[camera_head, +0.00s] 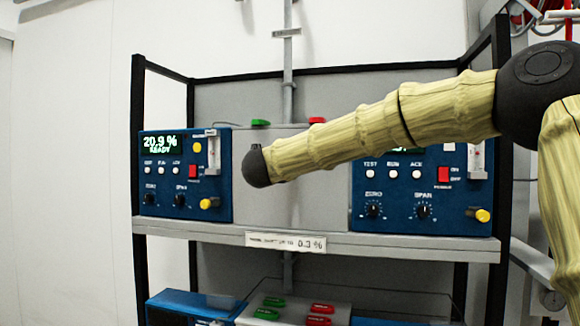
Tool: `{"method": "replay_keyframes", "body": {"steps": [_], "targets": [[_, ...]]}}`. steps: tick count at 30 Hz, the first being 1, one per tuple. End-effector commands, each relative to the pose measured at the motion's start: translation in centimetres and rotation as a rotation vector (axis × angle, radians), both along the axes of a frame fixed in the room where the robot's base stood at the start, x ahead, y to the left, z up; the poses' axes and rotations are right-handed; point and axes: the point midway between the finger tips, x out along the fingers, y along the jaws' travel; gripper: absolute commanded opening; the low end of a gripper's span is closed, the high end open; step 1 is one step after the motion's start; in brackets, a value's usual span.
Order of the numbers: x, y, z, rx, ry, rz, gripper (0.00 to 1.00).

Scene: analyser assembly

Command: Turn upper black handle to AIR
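No black handle marked AIR can be made out; my arm covers much of the grey centre panel (300,205) between the two blue analysers. A green tag (260,122) and a red tag (317,120) show at the top of that panel. My arm reaches in from the right, and its dark rounded joint lies in front of the panel's left side. My gripper is not visible; it may be hidden beyond that joint.
The left blue analyser (160,185) reads 20.9 % READY. The right blue analyser (450,215) is partly covered by my arm. Both stand on a grey shelf (200,228) in a black frame. Several green and red labels show on a lower panel (295,312).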

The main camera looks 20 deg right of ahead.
Motion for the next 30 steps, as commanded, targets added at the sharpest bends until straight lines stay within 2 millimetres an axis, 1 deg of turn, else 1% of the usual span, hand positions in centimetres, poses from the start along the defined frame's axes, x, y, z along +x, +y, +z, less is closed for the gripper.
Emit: {"method": "replay_keyframes", "body": {"steps": [16,17,18,20,21,30], "targets": [[0.01,0.07,-0.01,-0.023,0.016,0.001,0.0],[0.01,0.07,-0.01,-0.023,0.016,0.001,0.15],[0.01,0.07,-0.01,-0.023,0.016,0.001,0.23],[0.0,0.06,0.0,-0.022,0.016,0.001,0.34],[0.01,0.05,0.0,-0.022,0.016,0.001,0.36],[-0.07,0.04,0.04,-0.021,0.015,0.0,0.36]]}}
